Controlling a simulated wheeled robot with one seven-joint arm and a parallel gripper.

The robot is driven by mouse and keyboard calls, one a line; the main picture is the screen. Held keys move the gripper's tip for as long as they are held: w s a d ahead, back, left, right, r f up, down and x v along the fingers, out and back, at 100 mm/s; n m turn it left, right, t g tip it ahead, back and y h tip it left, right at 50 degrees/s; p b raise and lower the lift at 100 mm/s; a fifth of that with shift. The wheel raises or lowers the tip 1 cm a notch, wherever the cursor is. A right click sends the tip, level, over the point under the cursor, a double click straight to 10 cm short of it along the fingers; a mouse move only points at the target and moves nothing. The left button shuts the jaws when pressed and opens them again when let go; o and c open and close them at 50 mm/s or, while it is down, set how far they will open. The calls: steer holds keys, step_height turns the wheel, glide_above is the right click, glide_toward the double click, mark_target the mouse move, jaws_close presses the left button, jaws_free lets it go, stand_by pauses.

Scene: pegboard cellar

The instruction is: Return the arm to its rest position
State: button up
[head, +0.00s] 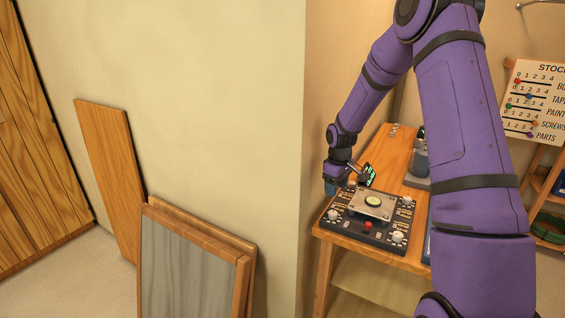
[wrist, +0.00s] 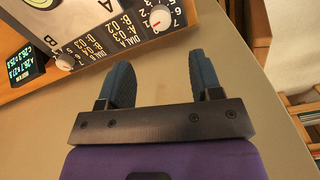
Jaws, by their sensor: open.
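My purple arm reaches down from the top right of the head view. My gripper (head: 332,182) is by the back left edge of the control panel (head: 353,233), partly hidden by my own wrist. In the wrist view my gripper (wrist: 160,82) has its two blue fingers apart with nothing between them. The fingers point toward the panel, whose white-marked dial (wrist: 160,17) is just beyond the fingertips. I cannot tell whether a finger touches anything.
The panel lies on a wooden bench (head: 398,160) against a wall corner (head: 304,150). A small green-lit display (head: 369,174) stands behind the panel. Framed boards (head: 190,262) lean on the wall at left. A stock board (head: 537,100) hangs at right.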

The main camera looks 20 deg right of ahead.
steer(key=s+a+r+m+t, duration=0.1)
steer(key=s+a+r, duration=0.25)
steer(key=r, duration=0.45)
steer(key=s+a+r+m+t+h, duration=0.1)
steer(key=s+a+r, duration=0.2)
steer(key=s+r, duration=0.35)
steer(key=s+a+r, duration=0.3)
steer(key=r, duration=0.6)
steer(key=s+a+r+m+t, duration=0.1)
steer(key=s+a+r, duration=0.1)
steer(key=s, duration=0.8)
steer(key=s+a+r+m+t+y, duration=0.1)
steer(key=s+a+r+m+t, duration=0.1)
steer(key=s, duration=0.9)
step_height(320, 180, up, 3)
steer(key=shift+s+a+f, duration=0.15)
steer(key=shift+a+f, duration=0.05)
steer(key=shift+a, duration=0.65)
